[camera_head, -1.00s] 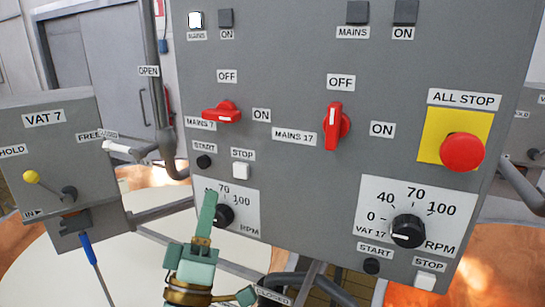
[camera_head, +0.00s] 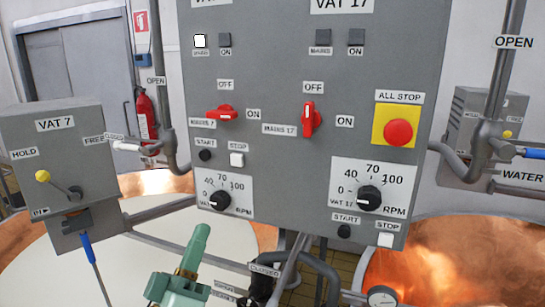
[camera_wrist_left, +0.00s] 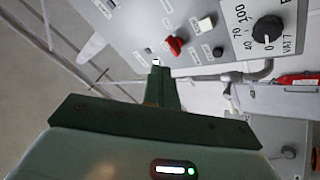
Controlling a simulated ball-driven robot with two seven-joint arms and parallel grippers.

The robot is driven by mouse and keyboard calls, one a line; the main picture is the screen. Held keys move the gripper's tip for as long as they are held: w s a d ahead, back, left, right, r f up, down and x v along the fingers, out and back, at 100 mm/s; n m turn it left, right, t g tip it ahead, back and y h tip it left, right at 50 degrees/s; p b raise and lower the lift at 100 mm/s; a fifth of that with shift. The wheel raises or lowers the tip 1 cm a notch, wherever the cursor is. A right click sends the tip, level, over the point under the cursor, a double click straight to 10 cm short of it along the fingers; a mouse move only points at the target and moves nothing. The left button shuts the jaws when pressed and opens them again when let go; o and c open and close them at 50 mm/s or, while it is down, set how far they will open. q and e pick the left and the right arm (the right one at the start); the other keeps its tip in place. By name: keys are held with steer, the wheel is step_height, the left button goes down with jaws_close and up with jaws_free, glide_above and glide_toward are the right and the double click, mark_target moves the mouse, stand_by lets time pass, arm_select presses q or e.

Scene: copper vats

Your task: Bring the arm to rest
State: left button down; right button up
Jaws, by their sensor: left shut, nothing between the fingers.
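My left gripper (camera_head: 197,240) is shut and empty, its green fingers pointing up, low in the head view in front of the control panel (camera_head: 270,140). In the head view it stands below the vat 7 speed knob (camera_head: 220,199), with no contact visible. In the left wrist view the shut fingers (camera_wrist_left: 160,72) point toward the panel, which is tilted in the picture. The mains 7 switch (camera_head: 222,112) is red and its handle lies level, toward ON. The mains 17 switch (camera_head: 311,119) stands upright, toward OFF. My right gripper is not in view.
The yellow-backed all stop button (camera_head: 397,132) is at the panel's right. The vat 7 box (camera_head: 65,150) with a yellow-knobbed lever is at left. Pipes and a gauge (camera_head: 382,298) lie below the panel. Copper vats (camera_head: 440,260) stand on both sides.

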arm_select(q)
steer(key=s+a+f+m+g+y, duration=0.1)
steer(key=s+f+m+g, duration=0.1)
steer(key=f+m+g, duration=0.5)
steer(key=s+a+f+m+g+y, duration=0.1)
steer(key=s+f+m+g+y, duration=0.15)
steer(key=f, duration=0.75)
steer(key=s+a+f+m+g+y+b, duration=0.1)
steer(key=s+a+f+m+g+y, duration=0.2)
steer(key=s+a+f+g+y, duration=0.9)
steer(key=s+f+h+b, duration=0.2)
steer(key=f+b, duration=0.1)
steer(key=f, duration=0.9)
steer(key=s+f+t+h+b, duration=0.1)
steer(key=f+h+b, duration=0.1)
steer(key=f, duration=1)
steer(key=s+f+h+b, duration=0.2)
steer(key=f+b, duration=0.1)
steer(key=f, duration=0.9)
steer(key=s+f+n+g+h+b, duration=0.1)
steer(key=s+f+b, duration=0.6)
steer(key=s+f, duration=1.3)
step_height(320, 180, down, 2)
steer(key=n+g, duration=0.1)
steer(key=n, duration=0.1)
steer(key=shift+d+f+n+g+h, duration=0.15)
steer(key=shift+d+n+g+h, duration=0.05)
steer(key=shift+n+g+h, duration=0.15)
